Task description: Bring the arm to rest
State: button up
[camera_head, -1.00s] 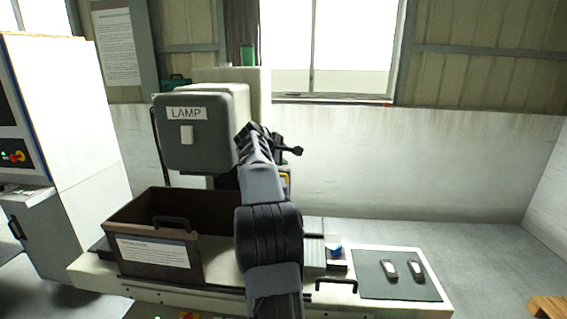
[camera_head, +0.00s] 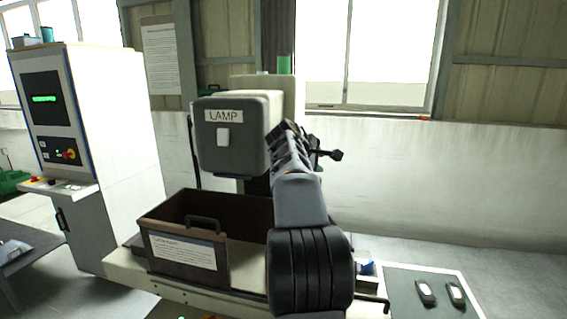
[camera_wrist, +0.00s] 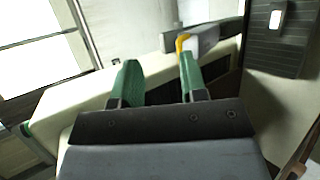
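My arm (camera_head: 310,265) reaches up and away from me over the machine bed in the head view, with its dark gripper end (camera_head: 300,148) just right of the grey box labelled LAMP (camera_head: 236,135). Its fingertips are hard to make out there. In the wrist view my gripper (camera_wrist: 157,78) shows two green fingers set well apart, with nothing held between them. Beyond the fingers is a pale machine body (camera_wrist: 85,108). A grey part with a yellow edge (camera_wrist: 200,40) appears behind the right fingertip; I cannot tell whether they touch.
A brown open bin (camera_head: 180,258) stands on the bed left of my arm. A dark mat (camera_head: 428,300) with two small dark and white items lies at right. A white control cabinet (camera_head: 110,135) stands at left. Open floor shows at right.

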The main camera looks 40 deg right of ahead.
dwell(0.3)
jog(key=a+f+m+t+y, duration=0.1)
jog(key=a+f+m+y, duration=0.4)
jog(key=a+f, duration=0.7)
jog(key=s+a+f+t+y, duration=0.1)
jog(key=s+a+f+y, duration=0.1)
jog(key=a, duration=0.8)
jog(key=s+a+f+y, duration=0.2)
jog(key=s+a+f, duration=0.3)
jog(key=a, duration=0.5)
jog(key=s+a+f+t+y, duration=0.1)
jog(key=s+a+f+y, duration=0.1)
jog(key=a, duration=0.9)
jog(key=shift+s+f+n+t, duration=0.3)
jog(key=shift+s+f+n, duration=0.1)
jog(key=shift+s+f, duration=0.4)
jog(key=shift+s+a, duration=0.1)
